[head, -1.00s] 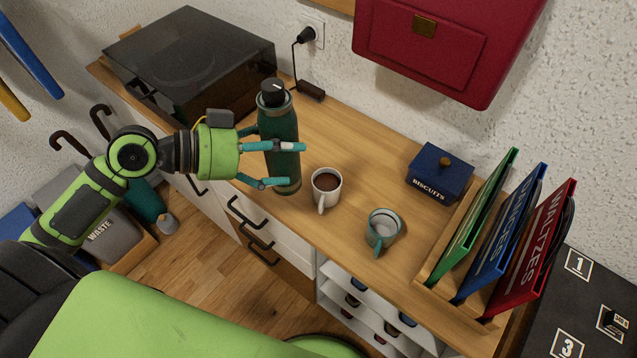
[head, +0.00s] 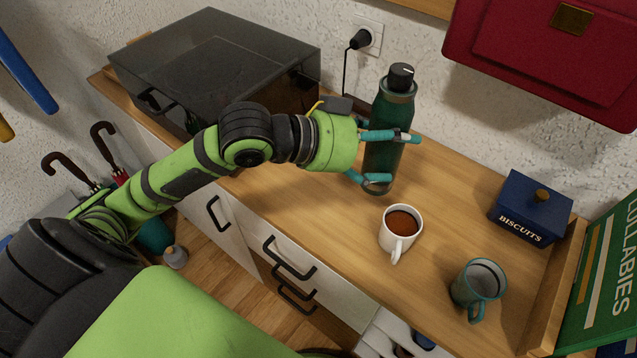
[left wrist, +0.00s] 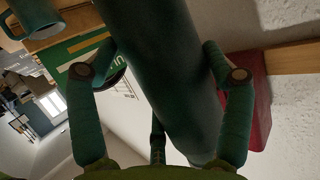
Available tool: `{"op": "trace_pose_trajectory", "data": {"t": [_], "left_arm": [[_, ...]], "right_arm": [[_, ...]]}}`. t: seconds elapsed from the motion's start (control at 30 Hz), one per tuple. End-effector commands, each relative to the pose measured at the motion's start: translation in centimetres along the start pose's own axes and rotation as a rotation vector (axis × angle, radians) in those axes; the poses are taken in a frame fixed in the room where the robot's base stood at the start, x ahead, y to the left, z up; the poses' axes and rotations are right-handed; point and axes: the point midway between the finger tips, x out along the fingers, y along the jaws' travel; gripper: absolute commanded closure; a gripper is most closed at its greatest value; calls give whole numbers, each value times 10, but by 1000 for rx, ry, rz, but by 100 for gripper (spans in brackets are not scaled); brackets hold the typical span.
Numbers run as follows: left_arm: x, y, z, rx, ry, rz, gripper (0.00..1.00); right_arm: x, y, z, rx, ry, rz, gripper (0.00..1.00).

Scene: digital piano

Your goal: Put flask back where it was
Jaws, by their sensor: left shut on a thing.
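The dark green flask (head: 384,155) with a black cap stands roughly upright over the wooden cabinet top (head: 330,215), towards the wall. My left gripper (head: 392,160) is shut on its lower body, with teal fingers around it. I cannot tell whether the flask's base touches the wood. My right gripper is not in view.
A white mug of brown drink (head: 398,230) stands in front of the flask, and a teal mug (head: 476,285) is further right. A blue biscuit box (head: 530,208), green folder (head: 605,280), dark-lidded turntable (head: 215,70) and hanging red case (head: 555,50) surround the space. A plug (head: 362,40) is behind.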

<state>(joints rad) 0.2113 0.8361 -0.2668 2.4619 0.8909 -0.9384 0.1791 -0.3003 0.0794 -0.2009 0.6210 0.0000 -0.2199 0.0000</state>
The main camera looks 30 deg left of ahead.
Motion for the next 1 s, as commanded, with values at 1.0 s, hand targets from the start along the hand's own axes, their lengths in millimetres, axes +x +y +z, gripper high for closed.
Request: {"op": "trace_pose_trajectory", "data": {"t": [1.0], "left_arm": [[-48,-64,113,-3,2,-1,79]], "right_arm": [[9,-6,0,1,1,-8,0]]}}
